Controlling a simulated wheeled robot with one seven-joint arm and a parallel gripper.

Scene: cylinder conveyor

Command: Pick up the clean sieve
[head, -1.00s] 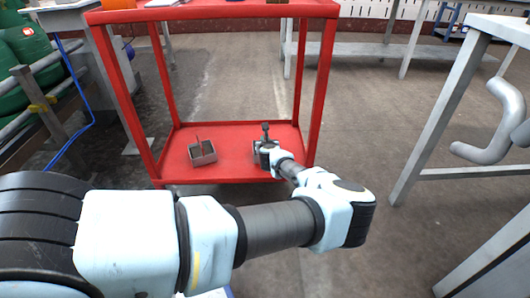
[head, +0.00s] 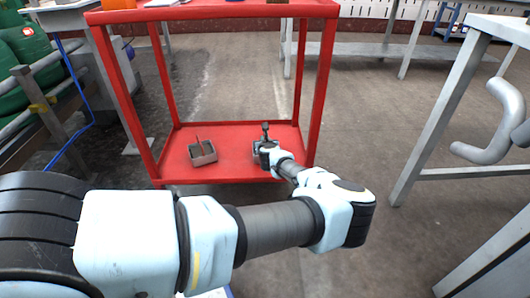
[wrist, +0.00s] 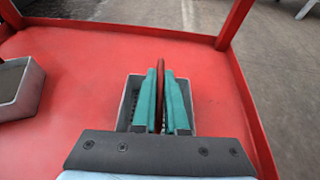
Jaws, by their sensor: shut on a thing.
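A grey box-shaped sieve (wrist: 190,83) with an upright reddish-brown handle sits at the right part of the red cart's lower shelf. In the wrist view my gripper (wrist: 160,85) has its teal fingers closed on both sides of that handle. The fingers hide much of the sieve's inside. In the head view my gripper (head: 265,146) is low over the shelf and largely covers this sieve. A second grey sieve (head: 202,153) with an upright handle stands to the left, apart from my gripper. It also shows at the left edge of the wrist view (wrist: 30,88).
The red cart's lower shelf (head: 230,163) has a low rim and upright corner posts (head: 311,95) close to my arm. Bare shelf lies between the sieves. A grey metal table (head: 425,130) stands at the right. Green containers (head: 25,50) and rails are at the left.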

